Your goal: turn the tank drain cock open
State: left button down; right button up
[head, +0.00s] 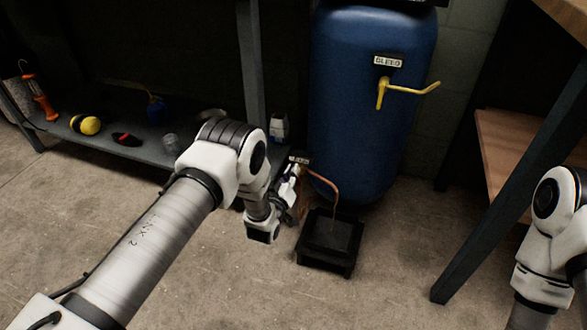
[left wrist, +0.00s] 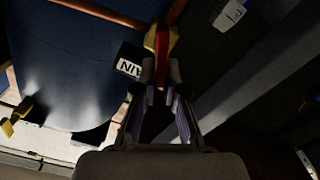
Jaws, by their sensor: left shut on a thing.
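The blue tank (head: 365,100) stands at centre right in the head view, with a small drain label (head: 299,160) low on its left side. In the left wrist view, part of that label (left wrist: 130,67) shows beside the drain cock, whose handle (left wrist: 163,72) is red with yellow-brass parts above it. My left gripper (left wrist: 160,98) is shut on the red handle from below in that view. In the head view, my left gripper (head: 289,192) is at the tank's lower left, and my wrist and fingers mostly hide the cock. My right gripper is outside both views.
A copper pipe (head: 325,180) curves from the drain into a black pan (head: 329,258) on the floor. A yellow bleed valve (head: 405,89) juts from the tank front. A low shelf (head: 140,150) with several items is at left; a wooden bench (head: 515,150) is at right.

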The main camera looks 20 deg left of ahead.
pick_arm(q)
jog(key=shift+a+f+n+p, duration=0.2)
jog(key=shift+f+n+p, duration=0.25)
jog(key=shift+n, duration=1.65)
jog(key=shift+a+f+n+p, duration=0.3)
jog(key=shift+n+p, duration=0.2)
jog(key=shift+n, duration=1.6)
jog(key=shift+a+f+n+p, duration=0.15)
jog(key=shift+f+n+p, duration=0.3)
jog(key=shift+n, duration=1.65)
jog(key=c, duration=1.2)
grip_release()
jog(key=shift+c, duration=0.2)
